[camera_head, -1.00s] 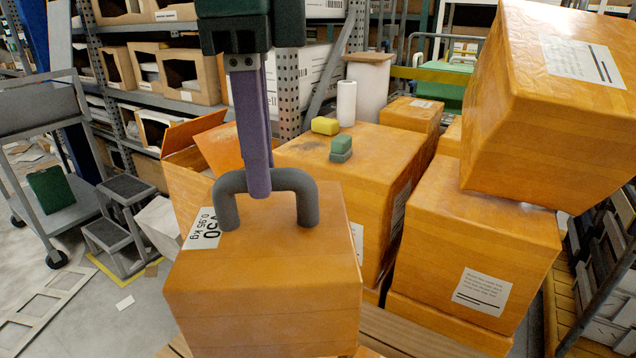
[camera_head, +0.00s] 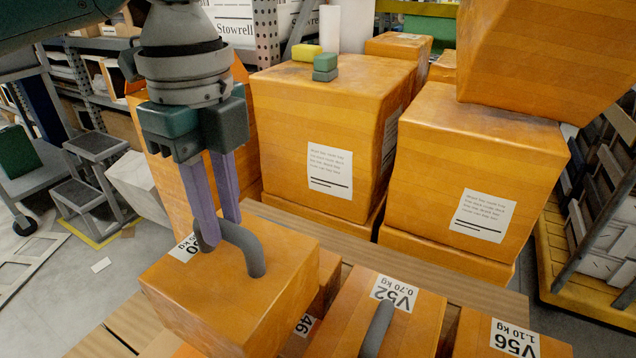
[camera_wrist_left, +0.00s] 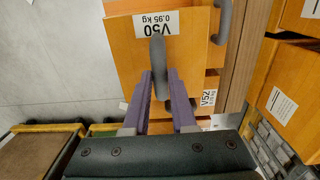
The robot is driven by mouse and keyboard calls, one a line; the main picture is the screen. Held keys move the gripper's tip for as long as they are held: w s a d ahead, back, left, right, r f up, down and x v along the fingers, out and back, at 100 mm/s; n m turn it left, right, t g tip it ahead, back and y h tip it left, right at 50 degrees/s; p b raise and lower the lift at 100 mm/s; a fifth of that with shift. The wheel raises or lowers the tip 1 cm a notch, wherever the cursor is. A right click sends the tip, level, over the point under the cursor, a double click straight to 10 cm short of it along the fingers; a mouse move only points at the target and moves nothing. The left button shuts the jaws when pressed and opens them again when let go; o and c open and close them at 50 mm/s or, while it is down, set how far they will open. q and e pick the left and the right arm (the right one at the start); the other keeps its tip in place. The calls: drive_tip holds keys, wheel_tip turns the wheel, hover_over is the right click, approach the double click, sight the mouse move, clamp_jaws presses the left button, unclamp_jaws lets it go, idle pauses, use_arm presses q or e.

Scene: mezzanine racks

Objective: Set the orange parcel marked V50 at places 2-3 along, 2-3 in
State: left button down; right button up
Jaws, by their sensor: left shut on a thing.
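The orange parcel marked V50 (camera_head: 232,292) has a grey arched handle on top and a white label, partly hidden by my fingers in the head view. My left gripper (camera_head: 224,236) has its purple fingers shut on that handle. In the left wrist view the parcel (camera_wrist_left: 190,50) shows its V50, 0.95 kg label, and the fingers (camera_wrist_left: 160,80) close on both sides of the handle. The parcel is over or beside other parcels at the slatted wooden deck's left side; I cannot tell whether it touches them. My right gripper is not in view.
Parcels V52 (camera_head: 372,310) and V56 (camera_head: 500,335) stand to the right, close together. A parcel labelled 46 (camera_head: 328,280) is partly hidden behind V50. Wooden slats (camera_head: 440,255) show bare behind this row. Large orange boxes (camera_head: 330,130) stand behind. A grey step stool (camera_head: 90,180) is left.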

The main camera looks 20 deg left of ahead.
sight(232, 257)
use_arm(q)
wheel_tip(232, 257, down, 6)
drive_tip(key=shift+w+f+b, duration=0.1)
drive_tip(key=shift+f+b, duration=0.15)
drive_tip(key=shift+b, duration=0.65)
wheel_tip(232, 257, down, 4)
drive_tip(key=shift+b, duration=0.85)
drive_tip(key=shift+f, duration=0.55)
drive_tip(key=c, duration=0.7)
unclamp_jaws()
drive_tip(key=shift+c, duration=0.2)
